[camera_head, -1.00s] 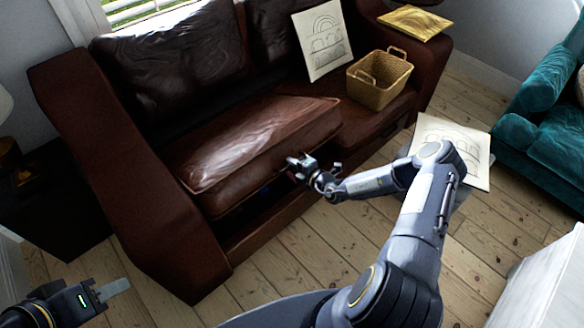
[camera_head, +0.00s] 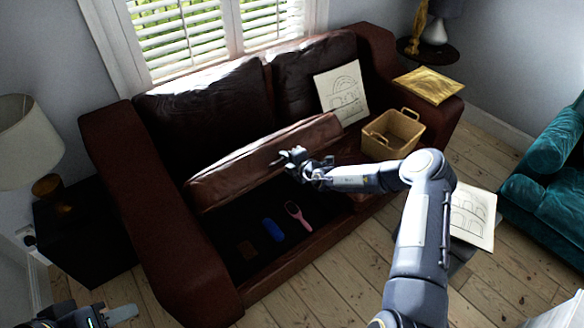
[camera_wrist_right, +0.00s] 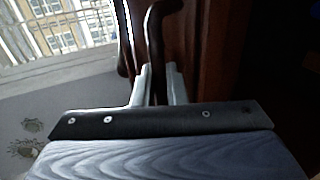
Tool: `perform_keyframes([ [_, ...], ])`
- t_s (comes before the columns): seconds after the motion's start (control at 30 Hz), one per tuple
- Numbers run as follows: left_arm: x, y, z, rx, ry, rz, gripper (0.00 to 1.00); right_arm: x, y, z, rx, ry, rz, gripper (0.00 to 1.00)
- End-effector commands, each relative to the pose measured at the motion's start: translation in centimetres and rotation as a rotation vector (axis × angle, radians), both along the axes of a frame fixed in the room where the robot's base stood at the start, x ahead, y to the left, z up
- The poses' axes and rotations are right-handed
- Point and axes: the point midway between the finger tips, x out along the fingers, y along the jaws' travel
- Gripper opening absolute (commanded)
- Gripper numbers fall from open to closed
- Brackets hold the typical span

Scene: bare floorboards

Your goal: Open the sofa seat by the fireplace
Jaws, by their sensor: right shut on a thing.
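The brown leather sofa (camera_head: 170,225) stands under the window. Its left seat (camera_head: 262,160) is tilted up at the front, showing a dark compartment (camera_head: 240,225) beneath. Inside lie a pink brush-like thing (camera_head: 298,214), a blue item (camera_head: 273,230) and a small brown item (camera_head: 247,250). My right gripper (camera_head: 292,158) is at the seat's raised front edge, shut on it. In the right wrist view, the fingers (camera_wrist_right: 155,85) close around a dark, narrow part beside brown leather. My left gripper (camera_head: 122,313) is at the lower left, away from the sofa; its jaw gap is unclear.
A basket (camera_head: 392,133) and a drawing (camera_head: 342,95) rest on the sofa's right side. A golden item (camera_head: 428,85) lies on the right arm. A teal sofa (camera_head: 545,185) stands at right. A dark side table (camera_head: 75,235) with a lamp (camera_head: 28,140) stands at left.

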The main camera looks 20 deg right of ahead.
Motion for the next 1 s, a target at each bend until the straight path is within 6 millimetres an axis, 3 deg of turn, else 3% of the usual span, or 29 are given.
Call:
perform_keyframes([
  [0.47, 0.0, 0.0, 0.19, 0.0, 0.0, 0.0, 0.36, 0.44, 0.22, 0.41, -0.001, 0.002, 0.001, 0.0],
  [0.5, 0.0, 0.0, 0.19, 0.0, 0.0, 0.0, 0.36, 0.44, 0.22, 0.41, -0.001, 0.002, 0.001, 0.14],
  [0.6, 0.0, 0.0, 0.19, 0.0, 0.0, 0.0, 0.36, 0.43, 0.2, 0.4, 0.0, 0.002, 0.001, 0.27],
  [1.0, 0.0, 0.0, 0.11, 0.0, 0.0, 0.0, 0.36, -0.2, -0.12, 0.61, -0.001, 0.003, 0.0, 0.29],
])
